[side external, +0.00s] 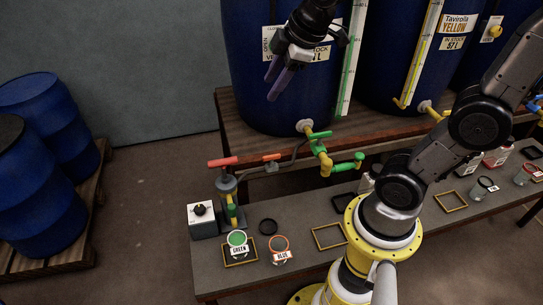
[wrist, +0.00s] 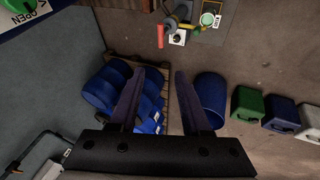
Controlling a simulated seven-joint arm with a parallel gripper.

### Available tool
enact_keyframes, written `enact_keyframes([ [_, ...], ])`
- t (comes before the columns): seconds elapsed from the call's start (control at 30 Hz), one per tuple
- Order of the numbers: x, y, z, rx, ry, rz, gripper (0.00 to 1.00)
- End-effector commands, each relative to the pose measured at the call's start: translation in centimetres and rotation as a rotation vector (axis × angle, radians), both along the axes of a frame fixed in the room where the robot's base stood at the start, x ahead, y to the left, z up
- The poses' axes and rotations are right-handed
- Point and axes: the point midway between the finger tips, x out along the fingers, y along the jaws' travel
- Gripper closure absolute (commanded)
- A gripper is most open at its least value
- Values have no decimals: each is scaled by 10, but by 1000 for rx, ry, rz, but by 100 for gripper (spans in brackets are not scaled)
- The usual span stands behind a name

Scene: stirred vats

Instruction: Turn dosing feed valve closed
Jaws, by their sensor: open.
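A small bench unit has a red bar handle (side external: 222,162) on top of a grey and yellow-green body (side external: 230,190). An orange handle (side external: 271,157) sits on the thin pipe between this unit and the blue vat (side external: 275,100). I cannot tell which of the two is the dosing feed valve. The red handle also shows at the top of the wrist view (wrist: 161,36). My gripper (side external: 272,86) is open and empty, high in front of the vat, above and apart from both handles. Its two dark fingers stand spread in the wrist view (wrist: 160,74).
A green-handled tap (side external: 320,135) with yellow and green piping juts from the vat. A dial box (side external: 201,211), a green-labelled cup (side external: 237,240) and an orange-rimmed cup (side external: 279,245) crowd the bench end. Blue barrels (side external: 40,140) stand left; the floor between is clear.

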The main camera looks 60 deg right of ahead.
Motion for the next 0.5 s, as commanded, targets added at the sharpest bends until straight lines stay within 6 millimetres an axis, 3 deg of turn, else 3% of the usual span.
enact_keyframes([
  [0.03,18,-10,-9,-21,35,23,52],
  [0.2,67,-44,-45,-74,131,106,52],
  [0.37,100,-81,-96,-85,232,149,52],
  [0.5,114,-113,-150,-60,325,143,52],
])
